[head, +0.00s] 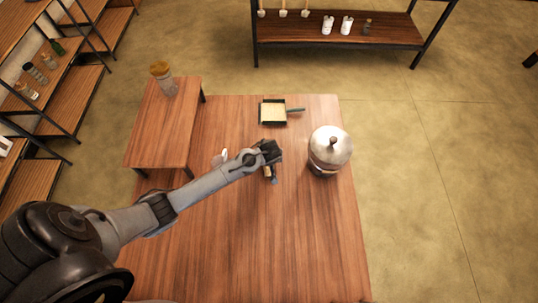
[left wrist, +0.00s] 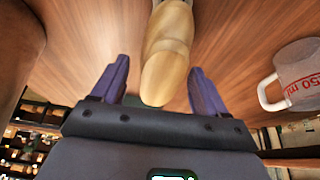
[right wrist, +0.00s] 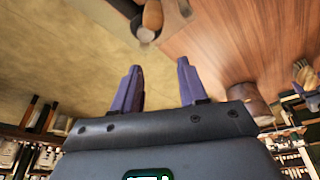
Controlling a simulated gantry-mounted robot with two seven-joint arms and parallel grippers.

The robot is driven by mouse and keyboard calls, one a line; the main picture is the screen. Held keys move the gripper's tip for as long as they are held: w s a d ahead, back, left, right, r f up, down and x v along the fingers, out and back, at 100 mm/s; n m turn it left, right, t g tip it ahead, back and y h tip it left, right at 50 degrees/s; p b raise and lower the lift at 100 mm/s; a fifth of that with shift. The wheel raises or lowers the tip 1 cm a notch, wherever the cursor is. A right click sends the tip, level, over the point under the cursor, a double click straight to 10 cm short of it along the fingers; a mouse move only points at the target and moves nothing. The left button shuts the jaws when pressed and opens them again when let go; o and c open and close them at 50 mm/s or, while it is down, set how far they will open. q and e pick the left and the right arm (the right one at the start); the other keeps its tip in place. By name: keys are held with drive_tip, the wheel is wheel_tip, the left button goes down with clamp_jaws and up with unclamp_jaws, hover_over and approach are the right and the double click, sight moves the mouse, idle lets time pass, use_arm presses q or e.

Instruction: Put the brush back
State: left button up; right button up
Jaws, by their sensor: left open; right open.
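The brush (head: 270,175) lies on the large table, partly hidden under my left gripper in the head view. In the left wrist view its pale wooden handle (left wrist: 168,50) runs between the spread fingers. My left gripper (head: 270,152) is open over the brush, its fingers apart from the handle on both sides; it also shows in the left wrist view (left wrist: 158,68). My right gripper (right wrist: 157,80) is open and empty in the right wrist view, and out of sight in the head view. A jar with a tan top (head: 162,80) stands on the small side table.
A lidded metal pot (head: 330,148) stands at the right of the large table (head: 300,240). A square pan with a green handle (head: 273,112) lies at the back. A measuring cup (left wrist: 297,80) stands beside the brush. The table's front is clear.

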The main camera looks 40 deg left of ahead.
use_arm(q)
drive_tip(key=v, duration=1.1)
drive_tip(key=shift+s+f, duration=0.1)
use_arm(e)
drive_tip(key=shift+r, duration=0.2)
use_arm(q)
drive_tip(key=s+d+r+m+h, duration=0.1)
drive_tip(key=s+d+r+m, duration=0.1)
drive_tip(key=s, duration=0.4)
drive_tip(key=s+d+r+m+h, duration=0.1)
drive_tip(key=s+d+r+m, duration=0.1)
drive_tip(key=s+m, duration=0.3)
drive_tip(key=s+d+r+m+h, duration=0.1)
drive_tip(key=s+d+r+m, duration=0.1)
drive_tip(key=s, duration=0.7)
drive_tip(key=shift+s+d+m, duration=0.15)
drive_tip(key=shift+d+m, duration=0.5)
drive_tip(key=shift+m, duration=0.05)
drive_tip(key=shift+r, duration=0.15)
wheel_tip(320, 180, up, 10)
drive_tip(key=p, duration=1)
drive_tip(key=shift+p, duration=0.3)
use_arm(e)
wheel_tip(320, 180, up, 10)
